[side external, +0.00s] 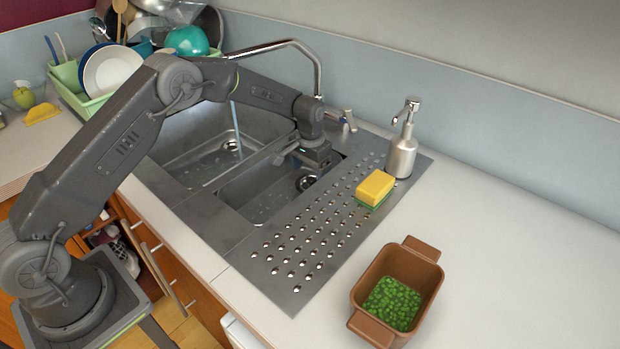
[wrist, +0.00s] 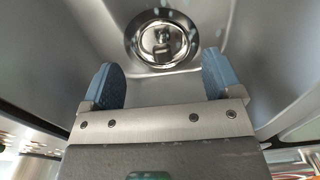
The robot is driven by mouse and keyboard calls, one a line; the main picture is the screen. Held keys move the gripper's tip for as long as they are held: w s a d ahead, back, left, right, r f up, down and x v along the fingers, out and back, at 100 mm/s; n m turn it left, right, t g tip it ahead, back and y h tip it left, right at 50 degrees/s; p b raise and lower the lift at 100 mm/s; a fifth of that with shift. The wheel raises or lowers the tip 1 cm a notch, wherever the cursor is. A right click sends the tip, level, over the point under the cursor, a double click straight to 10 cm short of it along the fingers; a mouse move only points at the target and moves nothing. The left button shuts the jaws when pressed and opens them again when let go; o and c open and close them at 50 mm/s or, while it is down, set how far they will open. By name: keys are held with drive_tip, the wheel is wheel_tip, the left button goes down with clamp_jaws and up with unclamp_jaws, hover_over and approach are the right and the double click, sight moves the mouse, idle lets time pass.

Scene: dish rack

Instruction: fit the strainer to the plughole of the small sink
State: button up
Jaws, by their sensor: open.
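The small sink (side external: 258,188) is the right-hand steel basin, partly covered by my arm in the side view. Its plughole (side external: 306,183) shows as a round, dark-centred ring on the basin floor. In the wrist view a shiny round metal piece with a small central post (wrist: 162,40) sits at the plughole, looking like the strainer; I cannot tell whether it is fully seated. My gripper (side external: 308,160) is inside the small sink, above and close to the plughole. In the wrist view my gripper (wrist: 158,62) is open, its blue pads wide apart with nothing between them.
The larger sink (side external: 200,150) lies to the left, under a running tap (side external: 317,75). A yellow-green sponge (side external: 375,188) and soap dispenser (side external: 402,145) stand on the drainboard (side external: 310,235). A brown dish (side external: 375,262) of green peas sits front right.

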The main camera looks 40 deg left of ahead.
wheel_tip(320, 180, up, 10)
idle(0.3)
drive_tip(key=shift+r, duration=0.1)
idle(0.4)
drive_tip(key=s+r+t, duration=0.3)
drive_tip(key=s+r, duration=1.3)
drive_tip(key=r, duration=0.1)
drive_tip(key=s+d+f+t, duration=0.1)
drive_tip(key=s+t, duration=0.1)
drive_tip(key=s, duration=1.8)
drive_tip(key=shift+s+d+f+t, duration=0.15)
drive_tip(key=shift+d+t, duration=0.1)
drive_tip(key=shift+t, duration=0.05)
